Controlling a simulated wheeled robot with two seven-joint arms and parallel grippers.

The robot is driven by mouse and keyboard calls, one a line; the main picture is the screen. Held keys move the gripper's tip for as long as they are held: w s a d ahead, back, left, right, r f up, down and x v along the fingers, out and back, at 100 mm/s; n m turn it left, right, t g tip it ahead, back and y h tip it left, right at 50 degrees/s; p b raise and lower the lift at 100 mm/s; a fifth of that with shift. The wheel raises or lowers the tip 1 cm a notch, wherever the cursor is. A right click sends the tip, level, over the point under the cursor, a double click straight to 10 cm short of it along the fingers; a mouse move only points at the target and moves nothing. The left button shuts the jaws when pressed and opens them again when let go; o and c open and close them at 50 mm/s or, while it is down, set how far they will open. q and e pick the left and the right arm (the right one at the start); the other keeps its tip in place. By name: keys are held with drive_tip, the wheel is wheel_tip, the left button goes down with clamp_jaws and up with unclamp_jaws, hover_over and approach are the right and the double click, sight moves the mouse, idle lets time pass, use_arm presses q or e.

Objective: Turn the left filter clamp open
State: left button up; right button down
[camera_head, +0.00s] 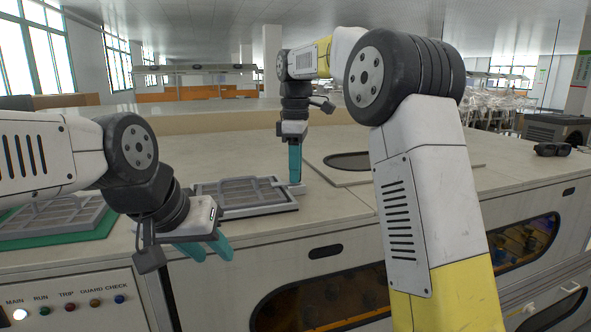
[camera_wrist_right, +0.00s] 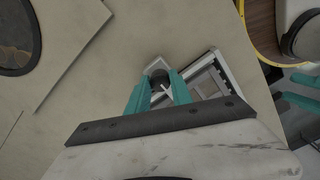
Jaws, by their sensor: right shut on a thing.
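A grey filter frame with a grid (camera_head: 240,197) lies on the pale worktop, and part of it shows in the right wrist view (camera_wrist_right: 207,82). A light-coloured filter clamp (camera_head: 303,187) is at its right end. My right gripper (camera_head: 295,182) points straight down there, shut on the clamp; in the right wrist view the clamp (camera_wrist_right: 158,78) shows between the teal fingers. I cannot tell from these views whether it is the left clamp or how far it is turned. My left gripper (camera_head: 214,252) is open and empty in front of the worktop's front edge, its teal fingers apart.
Another grey filter (camera_head: 55,218) lies on a green mat (camera_head: 95,234) at the left. A plate with a dark round opening (camera_head: 350,161) lies right of my right gripper. A panel with lamps (camera_head: 70,307) is at front left.

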drive_tip(key=shift+m, duration=0.4)
drive_tip(key=m, duration=0.3)
drive_tip(key=shift+m, duration=0.4)
drive_tip(key=m, duration=0.4)
drive_tip(key=shift+m, duration=0.3)
drive_tip(key=m, duration=0.8)
drive_tip(key=shift+m, duration=0.5)
drive_tip(key=c, duration=1.1)
unclamp_jaws()
drive_tip(key=shift+c, duration=0.2)
